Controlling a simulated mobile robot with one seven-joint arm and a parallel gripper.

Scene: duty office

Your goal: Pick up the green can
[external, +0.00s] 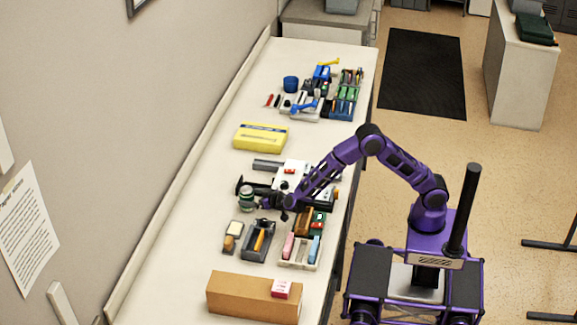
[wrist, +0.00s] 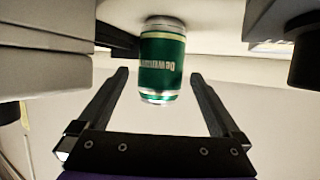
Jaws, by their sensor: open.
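The green can (external: 246,198) has a silver top and stands on the long white counter, toward its wall side. In the wrist view the can (wrist: 162,62) shows white lettering on a green band. My gripper (external: 258,201) is low over the counter, to the right of the can. In the wrist view the two dark fingers of my gripper (wrist: 160,78) are spread wide, with the can centred at their tips and a gap on each side. I cannot tell how far the can sits between the tips.
On the counter (external: 200,215), a yellow box (external: 260,137) lies behind the can. A dark tray (external: 258,241) and a brown cardboard box (external: 252,298) are in front. Dark and white equipment lies close beside and under my forearm. Bare counter lies left of the can.

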